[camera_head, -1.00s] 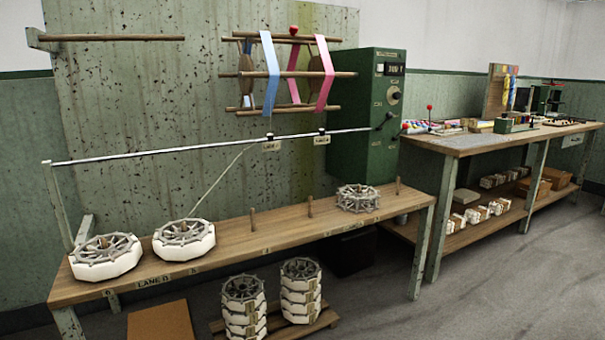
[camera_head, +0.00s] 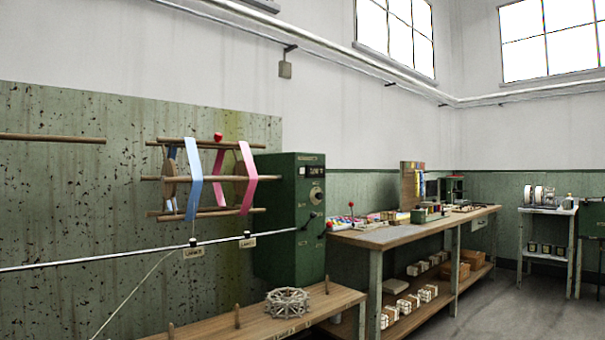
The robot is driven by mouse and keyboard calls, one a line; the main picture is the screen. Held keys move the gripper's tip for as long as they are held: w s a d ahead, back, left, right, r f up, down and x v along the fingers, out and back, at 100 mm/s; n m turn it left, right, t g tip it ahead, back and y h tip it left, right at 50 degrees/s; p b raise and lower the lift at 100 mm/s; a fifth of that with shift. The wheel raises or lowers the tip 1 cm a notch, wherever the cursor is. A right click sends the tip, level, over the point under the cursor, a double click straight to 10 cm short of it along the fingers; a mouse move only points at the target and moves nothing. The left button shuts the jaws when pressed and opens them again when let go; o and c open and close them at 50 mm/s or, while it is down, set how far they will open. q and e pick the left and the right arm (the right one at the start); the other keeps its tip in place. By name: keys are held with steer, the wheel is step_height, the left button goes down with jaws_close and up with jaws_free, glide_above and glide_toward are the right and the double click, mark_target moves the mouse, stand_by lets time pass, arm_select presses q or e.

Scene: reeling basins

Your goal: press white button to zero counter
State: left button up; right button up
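A green control box (camera_head: 290,218) stands behind the right end of the low bench. Its front carries a dark counter display (camera_head: 315,171), a round dial (camera_head: 316,196) and a lever with a red knob. The reel frame (camera_head: 205,180) with a blue band and a pink band is mounted left of the box. Neither of my grippers shows in the head view.
The low bench (camera_head: 250,325) holds a spoked reel (camera_head: 287,302) and upright pegs. A long workbench (camera_head: 400,236) stands to the right, with boxes on its lower shelf. Grey floor (camera_head: 485,310) is open at the lower right. A small stand (camera_head: 547,212) is farther back.

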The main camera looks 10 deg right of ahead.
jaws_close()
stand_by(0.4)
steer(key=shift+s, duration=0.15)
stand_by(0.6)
